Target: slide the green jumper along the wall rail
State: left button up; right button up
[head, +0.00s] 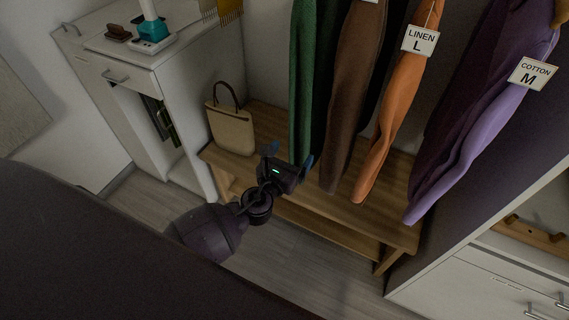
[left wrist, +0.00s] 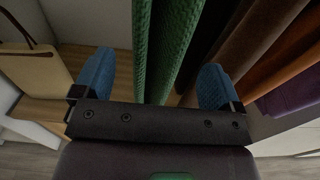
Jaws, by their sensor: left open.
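The green jumper (head: 302,80) hangs at the left end of the row of clothes in the head view; its upper part and the rail are out of frame. In the left wrist view the knitted green jumper (left wrist: 165,45) hangs between and beyond the two blue fingers. My left gripper (head: 289,158) is open and empty, close to the lower part of the green jumper. It also shows in the left wrist view (left wrist: 155,82), fingers wide apart. Whether a finger touches the cloth cannot be told. My right gripper is not in view.
Brown (head: 352,90), orange (head: 398,120) and purple (head: 470,130) garments hang to the right, some tagged. A wooden bench (head: 335,205) stands below, with a beige bag (head: 231,130) on its left end. A white cabinet (head: 185,85) stands left.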

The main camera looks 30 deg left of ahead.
aim_at(297, 146)
pick_arm(q)
jog(key=w, duration=0.6)
jog(key=shift+w+d, duration=0.15)
jog(key=shift+w, duration=0.15)
